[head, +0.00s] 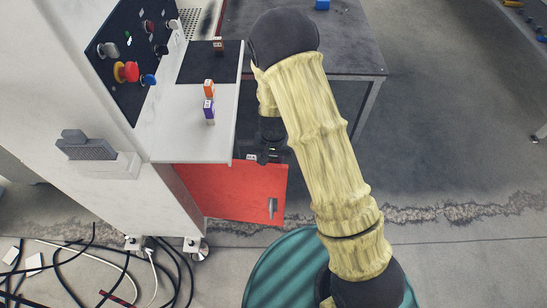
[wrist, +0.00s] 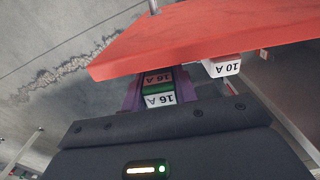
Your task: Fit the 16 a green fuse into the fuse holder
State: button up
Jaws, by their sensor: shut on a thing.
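The green 16 A fuse (wrist: 160,98), with a white label, is between the purple fingers of my gripper (wrist: 157,85) in the wrist view. My gripper is shut on it. The fuse is close to the edge of a red panel (wrist: 200,38), and I cannot tell whether they touch. In the head view my gripper (head: 268,152) is at the right edge of the white ledge, above the red panel's top; the fuse is hidden there. I cannot make out the fuse holder for certain. A white block marked 10 A (wrist: 222,67) is at the red panel's edge, right of my fuse.
An orange fuse (head: 209,88) and a purple fuse (head: 209,108) stand on the white ledge (head: 185,145). A brown fuse (head: 218,45) stands on a dark mat. A dark table (head: 350,50) is behind my arm. Cables (head: 95,265) lie on the floor at left.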

jog(key=shift+f+b, duration=0.8)
jog(key=shift+f, duration=0.7)
jog(key=o, duration=1)
jog(key=shift+o, duration=0.2)
notch_tip(320, 180, up, 17)
jog(key=p, duration=0.1)
jog(key=shift+r+p, duration=0.2)
jog(key=shift+p, duration=0.2)
